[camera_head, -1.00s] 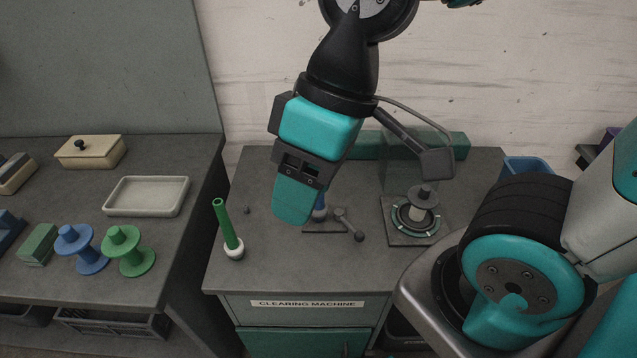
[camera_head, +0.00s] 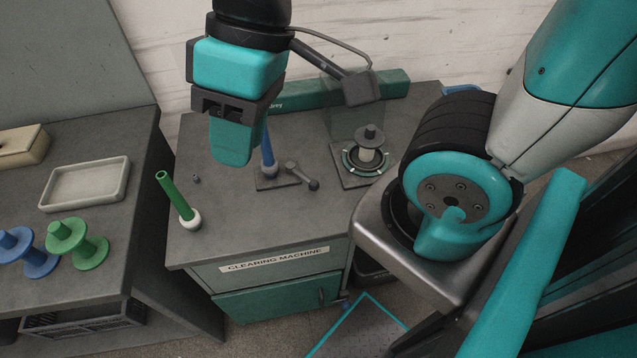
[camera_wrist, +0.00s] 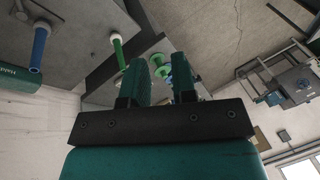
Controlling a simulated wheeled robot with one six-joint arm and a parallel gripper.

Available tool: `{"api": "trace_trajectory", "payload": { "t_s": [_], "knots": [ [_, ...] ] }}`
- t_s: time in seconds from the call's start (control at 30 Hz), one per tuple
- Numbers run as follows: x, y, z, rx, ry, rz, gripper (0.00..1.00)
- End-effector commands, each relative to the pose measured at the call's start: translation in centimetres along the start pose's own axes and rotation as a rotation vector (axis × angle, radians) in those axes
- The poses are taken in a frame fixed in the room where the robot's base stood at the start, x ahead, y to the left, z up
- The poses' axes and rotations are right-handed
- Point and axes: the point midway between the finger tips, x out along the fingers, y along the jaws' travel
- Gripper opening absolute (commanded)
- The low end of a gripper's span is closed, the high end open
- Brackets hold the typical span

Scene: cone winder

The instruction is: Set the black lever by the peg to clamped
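The black lever (camera_head: 303,177) is on a small dark plate (camera_head: 268,183) on the clearing machine's top. Its arm slants down to the right from its pivot and ends in a round knob. A blue peg (camera_head: 268,152) stands upright on the same plate, left of the lever; it also shows in the wrist view (camera_wrist: 39,45). My gripper (camera_head: 233,155) hangs above the machine, left of the peg in the head view, apart from the lever. In the wrist view, the two fingers (camera_wrist: 162,78) are apart with nothing held between them.
A round fixture with a grey spool (camera_head: 368,150) is right of the lever. A green box (camera_head: 300,93) lies behind. The left table holds a tray (camera_head: 85,184) and spools (camera_head: 78,243).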

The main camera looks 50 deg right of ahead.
Motion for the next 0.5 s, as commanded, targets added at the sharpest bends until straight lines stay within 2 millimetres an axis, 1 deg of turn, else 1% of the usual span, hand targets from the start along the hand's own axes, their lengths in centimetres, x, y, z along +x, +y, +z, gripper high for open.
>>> {"api": "trace_trajectory", "payload": {
  "t_s": [0.03, 0.07, 0.1, 0.17, 0.27, 0.3, 0.37, 0.4, 0.47, 0.5],
  "knots": [
    [0.5, 0.8, -0.2, 0.040, -0.003, 0.000, 0.13],
    [0.7, 1.4, -0.4, 0.075, -0.007, 0.000, 0.06],
    [1.2, 2.4, -0.8, 0.134, -0.011, -0.001, 0.00],
    [1.9, 4.4, -1.4, 0.253, -0.020, -0.005, 0.00],
    [3.5, 9.3, -2.2, 0.516, -0.036, -0.015, 0.00],
    [4.1, 11.6, -2.3, 0.634, -0.044, -0.023, 0.00],
    [5.0, 15.2, -2.2, 0.812, -0.053, -0.036, 0.00],
    [5.6, 17.6, -1.9, 0.929, -0.061, -0.047, 0.00],
    [6.5, 21.2, -1.1, 1.105, -0.070, -0.066, 0.00],
    [7.2, 23.6, -0.3, 1.221, -0.077, -0.081, 0.00]
  ]
}}
